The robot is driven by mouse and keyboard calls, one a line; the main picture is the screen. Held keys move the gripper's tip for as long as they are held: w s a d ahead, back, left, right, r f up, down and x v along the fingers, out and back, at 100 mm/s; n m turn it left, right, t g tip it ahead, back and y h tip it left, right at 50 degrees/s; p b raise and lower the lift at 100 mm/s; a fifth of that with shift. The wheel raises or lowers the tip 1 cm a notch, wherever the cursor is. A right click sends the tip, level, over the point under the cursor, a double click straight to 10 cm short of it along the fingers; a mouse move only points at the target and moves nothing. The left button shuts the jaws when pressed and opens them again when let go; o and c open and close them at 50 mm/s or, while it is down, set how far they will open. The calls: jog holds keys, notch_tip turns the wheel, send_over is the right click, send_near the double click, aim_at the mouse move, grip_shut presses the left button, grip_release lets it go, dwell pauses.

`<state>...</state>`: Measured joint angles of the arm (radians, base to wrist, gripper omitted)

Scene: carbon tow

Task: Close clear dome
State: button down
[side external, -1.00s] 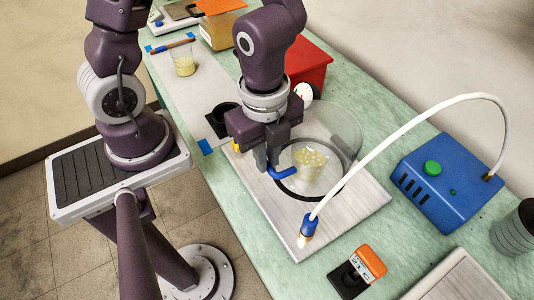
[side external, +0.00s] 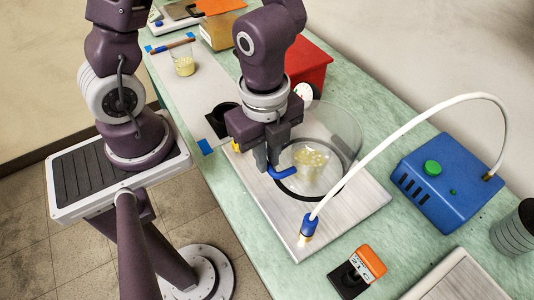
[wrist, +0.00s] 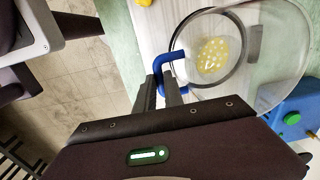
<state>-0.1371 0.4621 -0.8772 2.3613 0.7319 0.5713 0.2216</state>
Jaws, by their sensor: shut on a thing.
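The clear dome (side external: 345,125) is tilted above a dark round rim (side external: 337,190) on the pale board, its upper part leaning toward the wall. It also shows in the wrist view (wrist: 285,50). A blue handle (side external: 284,174) sits at its near side and appears in the wrist view (wrist: 170,58) too. My gripper (side external: 267,165) is shut on the blue handle. In the wrist view its fingers (wrist: 160,88) close around the handle's lower leg. A cup with pale yellow pieces (side external: 310,160) stands inside the ring, seen through the clear wall. The hinge is not clearly visible.
A red box (side external: 308,68) with a gauge (side external: 303,94) stands behind the dome. An orange-topped device (side external: 368,263) sits at the front.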

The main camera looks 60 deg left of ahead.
dwell(0.4)
jog(key=shift+w+r, duration=0.35)
jog(key=shift+r, duration=0.2)
jog(key=shift+w+r, duration=0.3)
jog(key=shift+r, duration=0.2)
jog(key=c, duration=1.5)
grip_release()
jog(key=shift+o, duration=0.2)
notch_tip(320, 180, up, 7)
jog(key=shift+s, duration=0.15)
